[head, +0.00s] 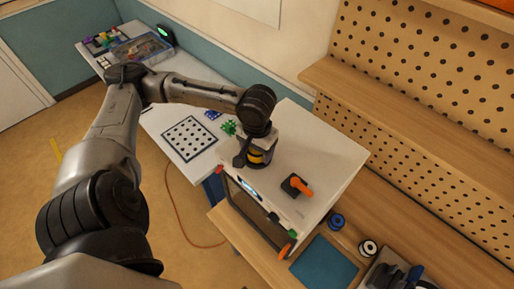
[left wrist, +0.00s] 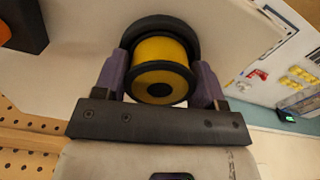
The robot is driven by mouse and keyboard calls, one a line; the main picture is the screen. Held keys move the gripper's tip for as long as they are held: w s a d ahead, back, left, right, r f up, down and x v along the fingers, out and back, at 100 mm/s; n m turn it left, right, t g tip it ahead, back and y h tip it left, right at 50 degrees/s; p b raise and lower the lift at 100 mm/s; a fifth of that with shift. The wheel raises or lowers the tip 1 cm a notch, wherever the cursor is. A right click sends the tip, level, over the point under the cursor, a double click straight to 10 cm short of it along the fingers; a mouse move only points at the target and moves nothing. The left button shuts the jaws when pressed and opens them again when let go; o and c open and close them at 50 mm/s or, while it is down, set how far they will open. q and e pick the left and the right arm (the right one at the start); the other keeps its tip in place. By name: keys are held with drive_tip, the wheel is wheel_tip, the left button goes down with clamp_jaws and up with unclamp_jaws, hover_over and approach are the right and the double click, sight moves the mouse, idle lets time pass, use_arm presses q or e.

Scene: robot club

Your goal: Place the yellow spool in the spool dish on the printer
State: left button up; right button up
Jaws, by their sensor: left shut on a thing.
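The yellow spool (head: 256,157) is at my left gripper, low over the top of the white printer (head: 320,150). My left gripper (left wrist: 160,85) is shut on the spool, with a purple finger on each side. In the left wrist view the yellow spool (left wrist: 160,50) shows its dark end with a hole. A larger black ring (left wrist: 165,20) lies behind the spool; it may be the dish rim, and I cannot tell whether the spool touches it. The gripper and arm partly cover this spot in the head view. My right gripper is not in view.
A black block with an orange handle (head: 300,186) stands on the printer. A blue spool (head: 336,221), a white spool (head: 368,247) and a blue mat (head: 325,264) are on the wooden bench. A green piece (head: 229,127) is beside the printer. Pegboard shelving (head: 425,80) rises at right.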

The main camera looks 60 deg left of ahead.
use_arm(q)
drive_tip(key=shift+f, duration=0.1)
drive_tip(key=o, duration=1)
wheel_tip(320, 180, up, 12)
idle(0.4)
